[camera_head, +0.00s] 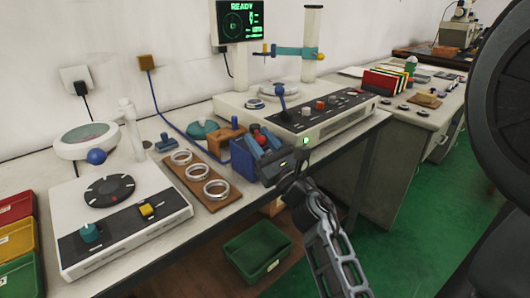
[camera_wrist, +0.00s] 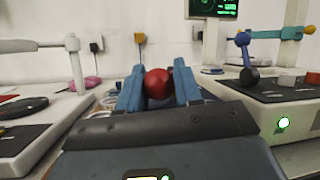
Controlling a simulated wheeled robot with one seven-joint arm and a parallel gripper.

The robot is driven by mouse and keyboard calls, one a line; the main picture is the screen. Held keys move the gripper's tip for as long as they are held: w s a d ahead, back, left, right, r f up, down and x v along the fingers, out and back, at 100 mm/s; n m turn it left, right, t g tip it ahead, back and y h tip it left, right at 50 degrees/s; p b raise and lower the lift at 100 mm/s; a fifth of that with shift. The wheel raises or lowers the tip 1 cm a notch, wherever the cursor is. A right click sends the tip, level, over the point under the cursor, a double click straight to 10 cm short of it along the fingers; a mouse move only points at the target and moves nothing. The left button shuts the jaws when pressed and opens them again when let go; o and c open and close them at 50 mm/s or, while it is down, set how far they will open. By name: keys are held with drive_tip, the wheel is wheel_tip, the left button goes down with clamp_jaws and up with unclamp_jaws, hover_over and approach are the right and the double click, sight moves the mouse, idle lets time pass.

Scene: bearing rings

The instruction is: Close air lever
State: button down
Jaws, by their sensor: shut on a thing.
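My gripper (camera_head: 263,143) is at the front edge of the bench, between the ring board and the large grey machine. In the wrist view its blue fingers (camera_wrist: 158,84) are shut on a red ball (camera_wrist: 157,83), which looks like a lever knob. The ball also shows in the head view (camera_head: 259,137). Any shaft below it is hidden by my gripper. A blue lever (camera_head: 281,98) stands upright on the large machine (camera_head: 335,128), right of my gripper and apart from it; it also shows in the wrist view (camera_wrist: 246,58). I cannot tell from labels which is the air lever.
A wooden board (camera_head: 200,180) with three metal rings lies left of my gripper. A white instrument (camera_head: 120,220) with a dark dial stands further left. A screen (camera_head: 240,20) reads READY. A green light (camera_wrist: 284,123) glows on the machine. A green bin (camera_head: 257,252) is below the bench.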

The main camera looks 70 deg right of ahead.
drive_tip(key=shift+w+a+m+g+h+b, duration=0.45)
drive_tip(key=shift+w+m+g+h+b, duration=0.3)
drive_tip(key=shift+g+h+b, duration=0.3)
drive_tip(key=shift+w+m+g+h+b, duration=0.3)
drive_tip(key=shift+m+g+h+b, duration=0.2)
drive_tip(key=shift+h, duration=0.25)
drive_tip(key=shift+w+a, duration=0.15)
drive_tip(key=shift+w, duration=0.05)
drive_tip(key=shift+g+b, duration=0.35)
drive_tip(key=shift+w+m+g+h+b, duration=0.25)
drive_tip(key=shift+m+g+h+b, duration=0.1)
drive_tip(key=shift+m+g+h, duration=0.25)
drive_tip(key=shift+w+m+g+h+b, duration=0.3)
drive_tip(key=shift+g+h, duration=0.2)
drive_tip(key=shift+g, duration=0.2)
drive_tip(key=shift+w+d+r+m+g+h+p, duration=0.15)
drive_tip(key=shift+w+m+g+h, duration=0.6)
drive_tip(key=shift+g, duration=1.1)
drive_tip(key=shift+w+d+f+m+g+h+p, duration=0.1)
drive_tip(key=shift+w+m+g+p, duration=0.2)
drive_tip(key=shift+m+g, duration=1.2)
drive_tip(key=shift+w+d+r+m+g+h+p, duration=0.15)
drive_tip(key=shift+w+m+g+h, duration=0.4)
drive_tip(key=shift+g, duration=1.6)
drive_tip(key=shift+s+f, duration=0.1)
drive_tip(key=shift+f, duration=0.1)
